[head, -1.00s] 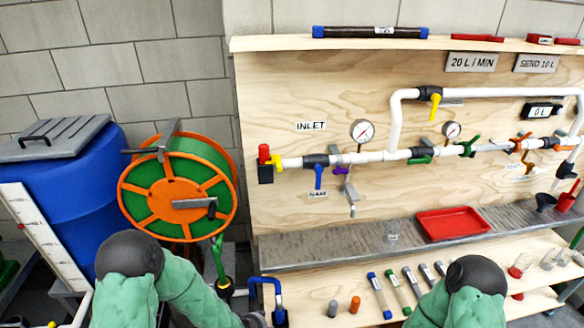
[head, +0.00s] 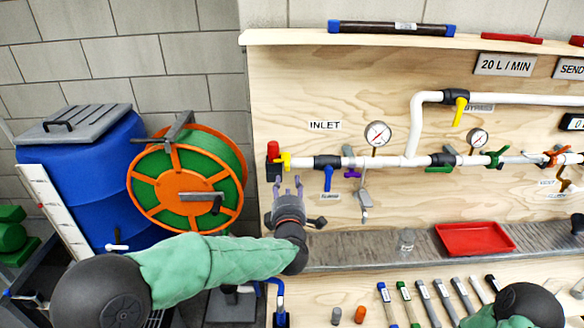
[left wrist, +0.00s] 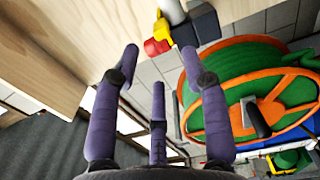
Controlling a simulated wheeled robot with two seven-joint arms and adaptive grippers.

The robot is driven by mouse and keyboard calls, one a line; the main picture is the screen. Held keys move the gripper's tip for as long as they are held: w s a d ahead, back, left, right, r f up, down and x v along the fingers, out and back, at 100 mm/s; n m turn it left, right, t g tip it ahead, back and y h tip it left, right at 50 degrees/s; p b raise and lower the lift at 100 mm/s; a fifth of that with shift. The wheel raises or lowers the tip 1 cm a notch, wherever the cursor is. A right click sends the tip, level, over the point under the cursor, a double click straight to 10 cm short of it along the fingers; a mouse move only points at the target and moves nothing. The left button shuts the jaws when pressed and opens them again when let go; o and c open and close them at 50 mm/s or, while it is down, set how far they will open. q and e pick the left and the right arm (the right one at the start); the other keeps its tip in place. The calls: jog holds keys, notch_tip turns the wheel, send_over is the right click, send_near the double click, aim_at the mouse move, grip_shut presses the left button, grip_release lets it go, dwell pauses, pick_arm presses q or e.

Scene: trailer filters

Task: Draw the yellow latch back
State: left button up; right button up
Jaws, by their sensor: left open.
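The yellow latch (head: 285,160) sits at the left end of the white pipe, beside a red cap (head: 273,150) on a black fitting. My left gripper (head: 286,186) is open and empty, its purple fingers pointing up just below the latch, apart from it as far as I can tell. In the left wrist view the yellow latch (left wrist: 162,29) lies beyond the spread fingers of the left gripper (left wrist: 158,62), with the red cap (left wrist: 154,47) beside it. My right gripper is out of view; only part of that arm shows at the lower right.
A blue tap handle (head: 328,178) hangs just right of my gripper. A green and orange hose reel (head: 183,184) stands to the left, with a blue barrel (head: 82,200) beyond. A shelf with a red tray (head: 474,240) runs below the pipe.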

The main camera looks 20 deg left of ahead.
aim_at(287, 170)
pick_arm(q)
jog(key=b+x, duration=0.1)
jog(key=x, duration=0.8)
jog(key=shift+w+f+b, duration=0.1)
jog(key=shift+f+b, duration=0.15)
jog(key=shift+b, duration=0.15)
jog(key=shift+w+a+r, duration=0.1)
jog(key=shift+w+a, duration=0.1)
jog(key=shift+w, duration=0.35)
grip_shut()
